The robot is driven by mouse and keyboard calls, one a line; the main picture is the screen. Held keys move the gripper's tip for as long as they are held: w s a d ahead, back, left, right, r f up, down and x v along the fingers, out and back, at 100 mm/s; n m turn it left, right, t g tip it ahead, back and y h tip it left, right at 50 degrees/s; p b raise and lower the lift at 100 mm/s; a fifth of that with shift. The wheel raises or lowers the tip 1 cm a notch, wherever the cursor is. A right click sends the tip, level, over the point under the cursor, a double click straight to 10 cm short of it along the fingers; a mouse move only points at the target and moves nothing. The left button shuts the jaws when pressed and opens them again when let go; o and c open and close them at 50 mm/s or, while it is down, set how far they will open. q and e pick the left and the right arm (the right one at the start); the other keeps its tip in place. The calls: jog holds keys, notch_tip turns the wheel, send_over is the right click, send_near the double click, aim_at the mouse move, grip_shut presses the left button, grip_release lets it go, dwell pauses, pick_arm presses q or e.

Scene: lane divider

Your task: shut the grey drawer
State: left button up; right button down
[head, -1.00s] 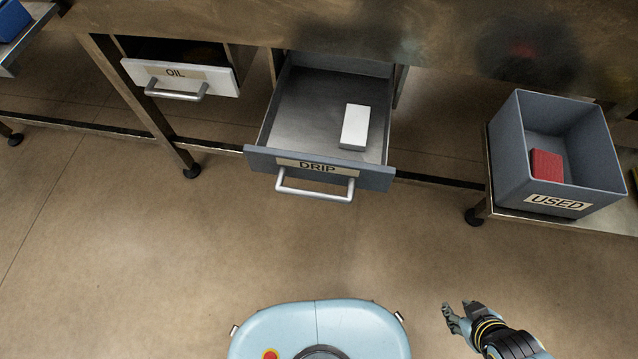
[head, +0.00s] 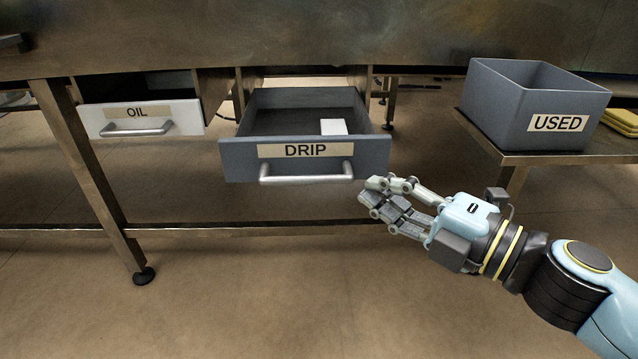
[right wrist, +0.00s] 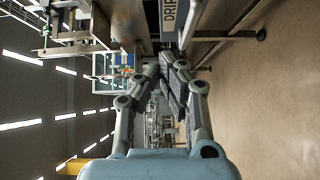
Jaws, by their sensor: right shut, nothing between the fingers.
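The grey drawer (head: 230,160), labelled DRIP, stands pulled out from under the steel bench. Its silver bar handle (head: 306,178) runs across the front. A white block (head: 333,127) lies inside it. My right gripper (head: 368,190) is shut and empty, just right of the handle and slightly below the drawer's lower right corner in the head view. I cannot tell whether it touches the drawer. In the right wrist view the fingers meet (right wrist: 170,62) below part of the DRIP front (right wrist: 169,22). My left gripper is out of view.
A white drawer (head: 180,116) labelled OIL is partly open at left. A grey bin (head: 490,112) labelled USED sits on a side shelf (head: 500,159) at right, beside a yellow item (head: 622,120). A bench leg (head: 95,185) stands at left. Floor in front is clear.

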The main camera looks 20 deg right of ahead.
aim_at(323, 149)
jog(key=x, duration=0.4)
jog(key=d+x, duration=0.1)
jog(key=x, duration=0.3)
jog(key=w+d+b+x, duration=0.1)
jog(key=x, duration=0.3)
jog(key=shift+w+f, duration=0.1)
jog(key=shift+w, duration=0.15)
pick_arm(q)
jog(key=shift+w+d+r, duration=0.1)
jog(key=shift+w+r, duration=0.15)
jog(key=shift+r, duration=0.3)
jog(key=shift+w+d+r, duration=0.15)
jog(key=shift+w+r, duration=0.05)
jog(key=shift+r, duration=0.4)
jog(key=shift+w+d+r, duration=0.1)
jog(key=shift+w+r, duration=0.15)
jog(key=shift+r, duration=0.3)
pick_arm(e)
jog(key=shift+w, duration=0.25)
